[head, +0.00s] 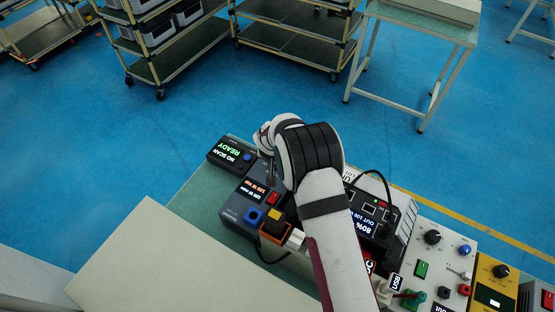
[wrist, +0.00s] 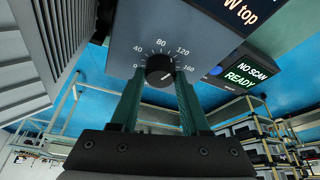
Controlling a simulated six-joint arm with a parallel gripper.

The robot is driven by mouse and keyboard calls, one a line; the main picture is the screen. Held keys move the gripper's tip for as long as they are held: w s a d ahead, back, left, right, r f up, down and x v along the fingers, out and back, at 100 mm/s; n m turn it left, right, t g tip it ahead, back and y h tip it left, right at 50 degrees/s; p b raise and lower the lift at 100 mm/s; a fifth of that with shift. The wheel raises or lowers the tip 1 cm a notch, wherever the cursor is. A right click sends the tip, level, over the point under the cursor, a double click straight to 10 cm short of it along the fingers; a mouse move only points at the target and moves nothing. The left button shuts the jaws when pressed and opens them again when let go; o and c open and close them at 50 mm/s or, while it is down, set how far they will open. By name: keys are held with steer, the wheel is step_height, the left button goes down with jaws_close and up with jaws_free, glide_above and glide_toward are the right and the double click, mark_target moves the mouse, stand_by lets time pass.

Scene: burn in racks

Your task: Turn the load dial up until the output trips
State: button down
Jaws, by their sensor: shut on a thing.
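The load dial (wrist: 160,70) is a black round knob on a grey panel in the wrist view, with a printed scale from 0 to 160. My gripper (wrist: 160,78) is shut on the knob, one green finger on each side. A white mark shows on the knob's lower right, towards the 160 end. In the head view my arm hides the dial. The grey load box (head: 232,212) shows a small display with watt figures, too small to read surely. The power unit (head: 366,226) beside my arm shows a display reading 80% and OUT, roughly 108 W.
A dark scanner box (head: 231,152) reads NO SCAN, READY. An orange-and-black block (head: 273,228) and a white plug stand close to my arm. A control panel (head: 435,250) with knobs and switches lies to the right. Cart shelves (head: 180,50) stand farther back across open blue floor.

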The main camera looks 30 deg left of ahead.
steer(key=shift+m+h, duration=0.3)
steer(key=shift+m, duration=0.4)
steer(key=shift+c, duration=1.9)
jaws_free()
steer(key=v, duration=1.5)
steer(key=shift+s+r, duration=0.25)
steer(key=shift+r, duration=0.1)
steer(key=shift+d, duration=0.1)
